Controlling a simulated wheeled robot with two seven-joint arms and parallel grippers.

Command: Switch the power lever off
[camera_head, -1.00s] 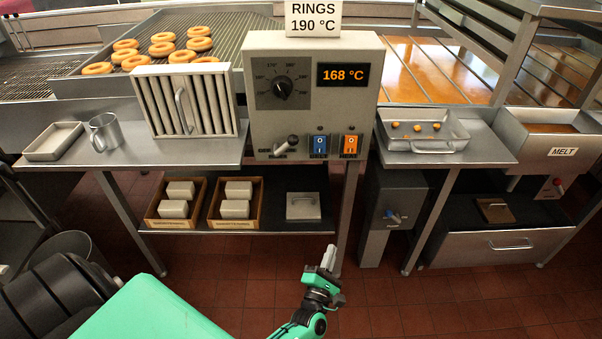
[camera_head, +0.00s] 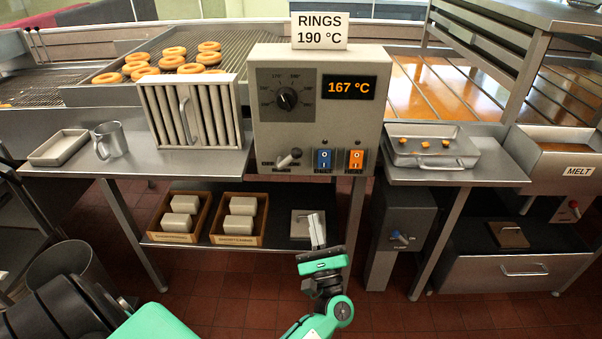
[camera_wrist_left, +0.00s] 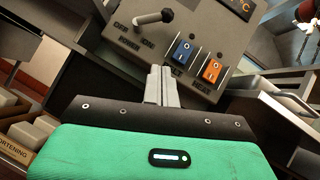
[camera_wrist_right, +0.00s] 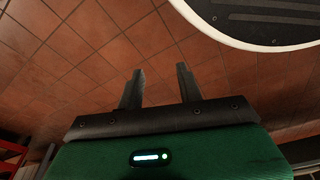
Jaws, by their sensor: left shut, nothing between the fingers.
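The power lever (camera_head: 289,158) sits low on the left of the grey control box (camera_head: 262,133). Its knob leans right, towards the ON mark. In the left wrist view the lever (camera_wrist_left: 154,20) stands out from the panel above my fingertips, with OFF and ON labels beside it. My left gripper (camera_head: 317,231) is shut and empty, below the control box and in front of the lower shelf. Its closed fingers (camera_wrist_left: 160,84) are apart from the lever. My right gripper (camera_wrist_right: 158,85) shows only in its own wrist view, open and empty above the tiled floor.
A blue switch (camera_head: 324,160) and an orange switch (camera_head: 356,159) sit right of the lever. Boxes of shortening (camera_head: 238,240) stand on the lower shelf. The front of the control box is clear.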

